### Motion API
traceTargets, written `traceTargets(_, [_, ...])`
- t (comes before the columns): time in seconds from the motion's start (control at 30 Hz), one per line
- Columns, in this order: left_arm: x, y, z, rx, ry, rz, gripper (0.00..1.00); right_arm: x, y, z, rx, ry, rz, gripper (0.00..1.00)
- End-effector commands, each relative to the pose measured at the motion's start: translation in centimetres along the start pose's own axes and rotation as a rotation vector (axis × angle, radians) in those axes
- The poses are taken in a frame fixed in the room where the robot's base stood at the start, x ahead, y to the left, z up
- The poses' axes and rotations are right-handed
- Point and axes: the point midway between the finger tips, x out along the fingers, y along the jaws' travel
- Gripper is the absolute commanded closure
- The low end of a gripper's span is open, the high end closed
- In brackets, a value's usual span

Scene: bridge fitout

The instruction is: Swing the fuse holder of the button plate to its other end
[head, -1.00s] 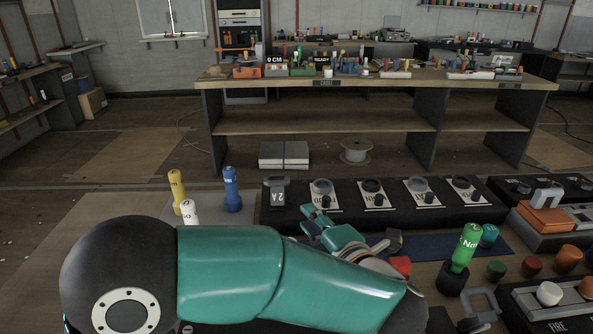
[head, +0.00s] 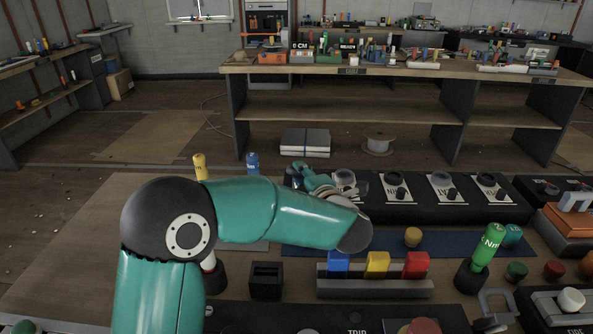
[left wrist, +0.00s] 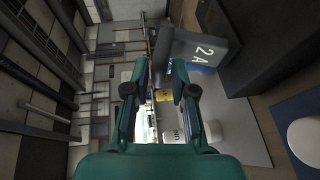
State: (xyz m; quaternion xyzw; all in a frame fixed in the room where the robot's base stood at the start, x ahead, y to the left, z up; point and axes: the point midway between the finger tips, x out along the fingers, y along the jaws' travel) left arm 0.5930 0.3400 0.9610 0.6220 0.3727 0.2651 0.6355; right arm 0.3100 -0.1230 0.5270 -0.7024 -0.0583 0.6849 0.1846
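The dark fuse holder marked 2 A (left wrist: 205,48) shows in the left wrist view, just past my left gripper (left wrist: 160,82). The gripper's fingers are apart, with part of the dark holder showing in line with the gap between their tips. I cannot tell whether they touch it. In the head view my left gripper (head: 308,178) is at the left end of the long black panel (head: 425,211) with round dials, and it hides the holder there. I cannot make out for sure which plate is the button plate. My right gripper is not in view.
A rack with blue, yellow and red blocks (head: 375,288) lies in front of a blue mat (head: 450,243). A green marked cylinder (head: 488,245) stands to the right. Yellow (head: 200,165) and blue (head: 252,162) cylinders stand behind my arm. A long bench (head: 400,75) stands behind.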

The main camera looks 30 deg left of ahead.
Motion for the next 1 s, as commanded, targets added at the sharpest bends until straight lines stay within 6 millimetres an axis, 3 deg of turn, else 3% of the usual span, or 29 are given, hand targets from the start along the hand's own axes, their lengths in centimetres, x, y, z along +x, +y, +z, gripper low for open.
traceTargets(0.17, [1.2, 0.0, 0.0, 0.001, 0.001, 0.000, 0.75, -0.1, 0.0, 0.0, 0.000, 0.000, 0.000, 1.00])
traceTargets(0.47, [1.4, 0.0, 0.0, 0.001, 0.000, 0.000, 0.75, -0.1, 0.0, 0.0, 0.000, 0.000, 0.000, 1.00])
traceTargets(0.6, [1.4, 0.0, -0.1, 0.001, 0.001, 0.000, 0.99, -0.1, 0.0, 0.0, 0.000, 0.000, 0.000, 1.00])
traceTargets(1.0, [1.7, 0.1, -0.4, 0.002, 0.006, 0.000, 1.00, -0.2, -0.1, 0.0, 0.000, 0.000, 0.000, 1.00])
